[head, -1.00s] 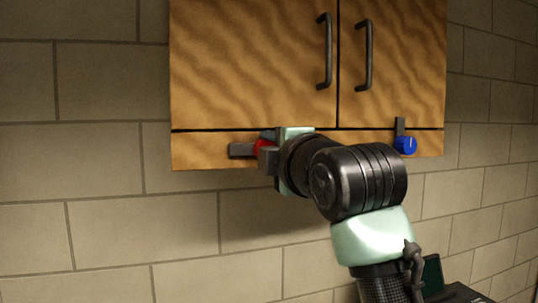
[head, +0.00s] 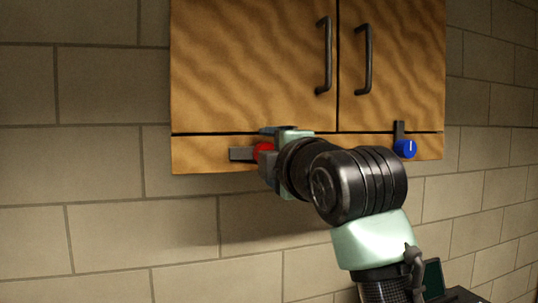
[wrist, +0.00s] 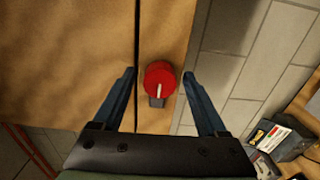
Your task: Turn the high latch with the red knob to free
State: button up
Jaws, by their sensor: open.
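The latch with the red knob (head: 262,151) is on the strip below the cabinet's left door. Its grey bar (head: 241,154) lies level, pointing left in the head view. In the wrist view the red knob (wrist: 159,76) has a white line, and the bar (wrist: 157,102) shows below it. My gripper (wrist: 159,72) is open, with one blue finger to each side of the knob and a visible gap on both sides. In the head view my gripper (head: 267,155) partly hides the knob.
A second latch with a blue knob (head: 405,149) is at the strip's right, its bar (head: 399,130) upright. The wooden cabinet (head: 240,70) has two doors with dark handles. A block wall (head: 110,210) lies below and beside it. A counter with a boxed item (wrist: 280,138) shows at lower right.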

jog(key=b+v, duration=0.4)
jog(key=v, duration=0.9)
jog(key=shift+b, duration=0.3)
jog(key=s+a+m+t+h, duration=0.2)
jog(key=s+m+t, duration=0.3)
jog(key=m, duration=0.6)
jog(key=s+a+m+t+h, duration=0.2)
jog(key=s+m+t, duration=0.3)
jog(key=m, duration=0.5)
jog(key=shift+s+r+m+h, duration=0.3)
jog(key=shift+s+m+h, duration=0.1)
jog(key=shift+s+h, duration=0.5)
jog(key=shift+c, duration=0.2)
